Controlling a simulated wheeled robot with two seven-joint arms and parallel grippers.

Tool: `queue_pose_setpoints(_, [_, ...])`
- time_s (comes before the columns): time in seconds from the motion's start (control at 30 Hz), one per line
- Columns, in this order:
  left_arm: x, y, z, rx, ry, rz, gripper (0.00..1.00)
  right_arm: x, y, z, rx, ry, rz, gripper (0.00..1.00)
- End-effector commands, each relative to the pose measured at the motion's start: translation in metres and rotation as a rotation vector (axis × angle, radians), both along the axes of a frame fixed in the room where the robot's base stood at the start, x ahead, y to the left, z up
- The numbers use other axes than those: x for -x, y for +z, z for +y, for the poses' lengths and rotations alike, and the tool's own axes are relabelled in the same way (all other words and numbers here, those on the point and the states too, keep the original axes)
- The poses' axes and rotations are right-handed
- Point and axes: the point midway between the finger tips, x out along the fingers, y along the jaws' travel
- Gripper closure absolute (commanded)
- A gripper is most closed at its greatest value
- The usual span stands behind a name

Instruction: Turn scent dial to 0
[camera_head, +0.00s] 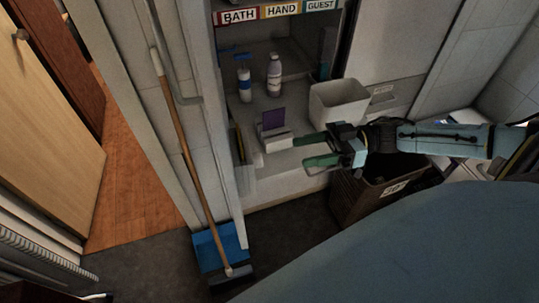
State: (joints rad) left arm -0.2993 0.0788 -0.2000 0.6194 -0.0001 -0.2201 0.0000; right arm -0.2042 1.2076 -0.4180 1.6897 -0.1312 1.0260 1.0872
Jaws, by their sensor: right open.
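A small white box with a purple upright part (273,124) stands on the pale shelf in the cubby. It may be the scent device, but I cannot make out a dial or any numbers on it. My right gripper (300,152) reaches in from the right, with two green fingers pointing left. The fingers are apart with nothing between them. Their tips are just right of the white box in the picture; I cannot tell the gap in depth. My left gripper is not in view.
Two bottles (274,75) stand behind the box, and a white bin (338,103) stands to its right. A dark basket (362,200) sits below my right gripper. A broom (179,135) and blue dustpan (219,246) are left, beside the cubby's side wall.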

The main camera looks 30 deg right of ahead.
Motion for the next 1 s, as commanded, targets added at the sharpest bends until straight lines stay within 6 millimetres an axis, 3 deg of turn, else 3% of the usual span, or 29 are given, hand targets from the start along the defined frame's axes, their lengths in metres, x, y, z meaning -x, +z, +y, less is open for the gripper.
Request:
queue_pose_setpoints(0.2, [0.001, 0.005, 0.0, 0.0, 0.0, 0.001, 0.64, -0.017, 0.003, 0.046, -0.004, 0.0, -0.006, 0.48])
queue_pose_setpoints(0.4, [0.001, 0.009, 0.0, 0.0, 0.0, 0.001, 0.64, -0.027, 0.002, 0.074, -0.003, -0.002, -0.002, 0.48])
queue_pose_setpoints(0.87, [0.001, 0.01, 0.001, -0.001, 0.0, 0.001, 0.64, -0.031, 0.0, 0.085, 0.0, -0.002, -0.001, 0.48])
queue_pose_setpoints(1.0, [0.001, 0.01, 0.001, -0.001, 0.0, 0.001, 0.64, -0.031, 0.0, 0.085, 0.0, -0.001, -0.001, 0.66])
